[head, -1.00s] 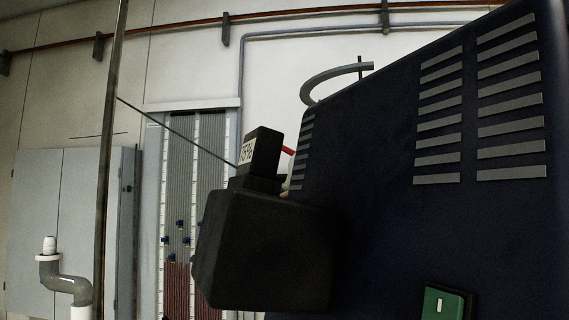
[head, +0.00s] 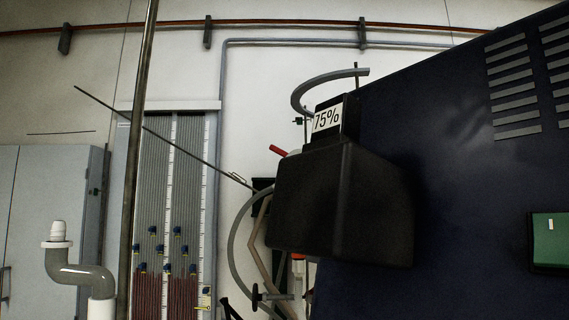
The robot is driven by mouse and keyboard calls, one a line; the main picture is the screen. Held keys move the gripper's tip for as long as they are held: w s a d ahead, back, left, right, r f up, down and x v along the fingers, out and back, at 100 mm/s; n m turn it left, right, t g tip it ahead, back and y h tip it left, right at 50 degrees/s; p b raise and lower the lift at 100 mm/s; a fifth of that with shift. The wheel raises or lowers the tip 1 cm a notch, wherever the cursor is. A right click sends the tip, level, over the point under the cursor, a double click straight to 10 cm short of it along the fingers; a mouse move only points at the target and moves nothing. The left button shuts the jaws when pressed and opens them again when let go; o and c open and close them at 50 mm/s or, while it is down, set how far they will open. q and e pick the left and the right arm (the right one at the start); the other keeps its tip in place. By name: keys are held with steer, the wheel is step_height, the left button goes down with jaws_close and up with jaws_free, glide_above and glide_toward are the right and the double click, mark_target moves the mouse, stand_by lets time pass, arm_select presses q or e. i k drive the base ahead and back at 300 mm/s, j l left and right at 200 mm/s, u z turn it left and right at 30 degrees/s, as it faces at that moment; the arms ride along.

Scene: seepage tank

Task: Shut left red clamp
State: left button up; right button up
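No gripper of mine shows in the head view. A short red bar (head: 278,151) sticks out just left of the black box and may be a clamp's lever. A red-orange piece (head: 298,265) on a pale upright tube shows below the box. I cannot tell whether either is the left red clamp, nor whether it is open or shut. The box and the blue cabinet hide much around them.
The black box (head: 345,205) with a 75% label stands before the dark blue cabinet (head: 440,140), filling the right. A metal post (head: 137,150) crosses the left.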

mark_target(273, 148)
steer(key=k+j+z, duration=0.15)
steer(key=k+j, duration=0.45)
steer(key=j+z, duration=0.15)
steer(key=j, duration=0.35)
steer(key=k+j+z, duration=0.2)
steer(key=j, duration=0.25)
steer(key=j+z, duration=0.15)
steer(key=j, duration=0.3)
steer(key=k+j+z, duration=0.2)
steer(key=j, duration=0.25)
steer(key=i+j+z, duration=0.2)
steer(key=j, duration=0.3)
steer(key=j+z, duration=0.2)
steer(key=j, duration=0.35)
steer(key=i+j+z, duration=0.25)
steer(key=j, duration=0.3)
steer(key=i+j+z, duration=0.2)
steer(key=i+j, duration=0.2)
steer(key=j, duration=0.25)
steer(key=i+j+z, duration=0.1)
steer(key=i+j, duration=0.25)
steer(key=j, duration=0.3)
steer(key=i+j+z, duration=0.15)
steer(key=j, duration=0.2)
steer(key=i+j+z, duration=0.1)
steer(key=j, duration=0.3)
steer(key=i+l, duration=0.05)
steer(key=i, duration=0.05)
